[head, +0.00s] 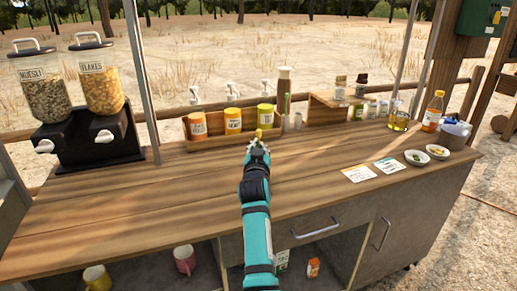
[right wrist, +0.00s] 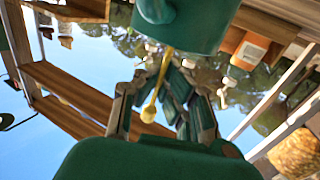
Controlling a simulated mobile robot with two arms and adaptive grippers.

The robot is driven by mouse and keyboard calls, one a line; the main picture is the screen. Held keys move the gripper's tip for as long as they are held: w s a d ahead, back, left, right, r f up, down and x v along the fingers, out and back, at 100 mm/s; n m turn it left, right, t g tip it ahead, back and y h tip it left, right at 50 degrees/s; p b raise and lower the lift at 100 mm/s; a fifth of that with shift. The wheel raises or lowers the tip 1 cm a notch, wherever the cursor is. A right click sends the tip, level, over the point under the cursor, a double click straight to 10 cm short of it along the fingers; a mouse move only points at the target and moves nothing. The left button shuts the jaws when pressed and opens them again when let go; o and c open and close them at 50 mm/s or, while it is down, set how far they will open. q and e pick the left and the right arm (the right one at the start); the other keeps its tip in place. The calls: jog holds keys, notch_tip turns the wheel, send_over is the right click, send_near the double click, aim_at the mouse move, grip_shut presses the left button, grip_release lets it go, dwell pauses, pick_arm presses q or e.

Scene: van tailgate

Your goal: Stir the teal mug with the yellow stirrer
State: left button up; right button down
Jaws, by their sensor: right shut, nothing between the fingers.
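The teal mug (right wrist: 185,22) is at the top of the right wrist view, which is upside down. The yellow stirrer (right wrist: 158,80) runs from the mug's rim and its knobbed end sticks out past the rim. In the head view a small yellow tip of it (head: 258,133) shows just beyond my right gripper (head: 258,146); the mug is hidden there behind the gripper. My right gripper (right wrist: 165,68) is shut and empty, close to the mug and stirrer. I cannot tell whether it touches them. My left gripper is not in view.
Orange and yellow tins (head: 233,121) stand in a wooden rack behind my gripper. Two cereal dispensers (head: 88,135) are at left. At right are cards (head: 359,174), small dishes (head: 417,157) and a bottle (head: 433,112). A pink mug (head: 185,260) is below.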

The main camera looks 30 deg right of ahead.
aim_at(259, 131)
notch_tip(259, 131, up, 2)
jog(key=shift+p, duration=0.6)
notch_tip(259, 131, up, 5)
jog(key=p, duration=0.4)
jog(key=shift+f, duration=0.15)
jog(key=shift+a+r+p, duration=0.1)
jog(key=shift+r+p, duration=0.55)
jog(key=shift+r, duration=0.2)
notch_tip(259, 131, up, 5)
jog(key=p, duration=0.4)
jog(key=shift+f, duration=0.1)
